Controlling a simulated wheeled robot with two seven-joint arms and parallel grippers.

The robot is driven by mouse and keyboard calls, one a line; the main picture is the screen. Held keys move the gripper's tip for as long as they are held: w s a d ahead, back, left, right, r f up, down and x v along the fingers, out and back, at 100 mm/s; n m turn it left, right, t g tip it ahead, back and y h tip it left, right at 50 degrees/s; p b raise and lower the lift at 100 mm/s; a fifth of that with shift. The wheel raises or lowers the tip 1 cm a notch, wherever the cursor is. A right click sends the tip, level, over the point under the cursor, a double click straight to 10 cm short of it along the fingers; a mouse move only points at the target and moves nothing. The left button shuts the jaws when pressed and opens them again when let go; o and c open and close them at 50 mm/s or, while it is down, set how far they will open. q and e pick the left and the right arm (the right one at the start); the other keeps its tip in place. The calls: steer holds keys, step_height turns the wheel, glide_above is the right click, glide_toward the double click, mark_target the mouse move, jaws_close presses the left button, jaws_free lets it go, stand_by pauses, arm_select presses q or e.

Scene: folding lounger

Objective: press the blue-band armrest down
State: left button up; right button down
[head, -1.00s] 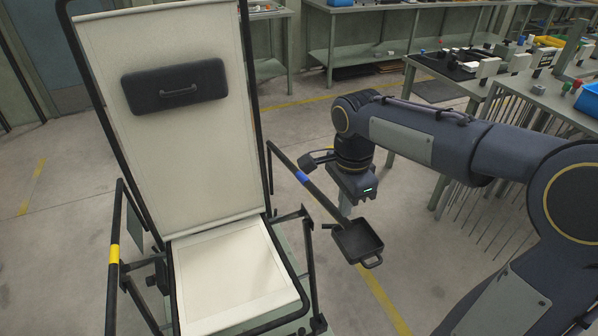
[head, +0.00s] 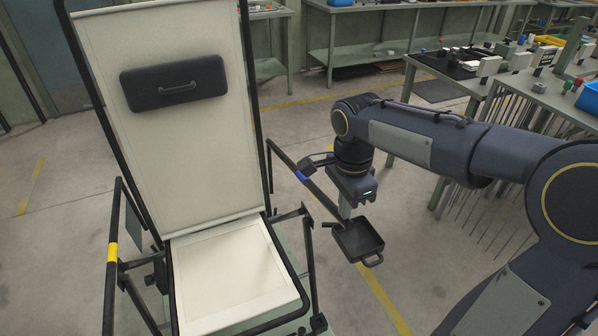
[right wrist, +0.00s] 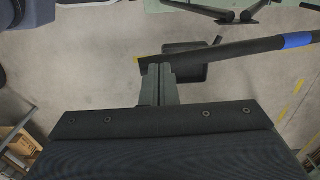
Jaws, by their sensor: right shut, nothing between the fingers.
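The blue-band armrest is a dark bar (head: 284,157) on the right side of the white folding lounger (head: 215,215). It slants from the backrest down to the front. Its blue band (head: 302,175) is around the middle, and it also shows in the right wrist view (right wrist: 297,40). My right gripper (head: 345,211) is over the bar's front end. In the right wrist view, its closed fingers (right wrist: 157,70) meet or overlap the bar near that end; I cannot tell whether they touch. Nothing is between the fingers. My left gripper is not in view.
A black tray with a handle (head: 360,244) is just beneath the armrest's front end. The lounger's other armrest has a yellow band (head: 112,253). A dark headrest pad (head: 174,85) is on the backrest. Workbenches (head: 400,52) stand behind and at right; open floor lies between.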

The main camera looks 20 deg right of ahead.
steer(key=shift+f+b, duration=3.1)
steer(key=shift+f, duration=1.55)
step_height(320, 180, up, 7)
steer(key=p, duration=0.7)
steer(key=shift+r, duration=0.2)
steer(key=shift+f, duration=0.1)
steer(key=shift+s, duration=0.1)
steer(key=s+a+n+t+y, duration=0.2)
steer(key=s+n, duration=0.5)
steer(key=s, duration=0.1)
steer(key=s+a+r+n+t+y, duration=0.1)
steer(key=s+a+n+t, duration=0.1)
steer(key=s+n, duration=0.6)
steer(key=shift+s+r+n+t+y+p, duration=0.3)
steer(key=shift+s+t+y+p, duration=0.15)
steer(key=shift+t, duration=0.35)
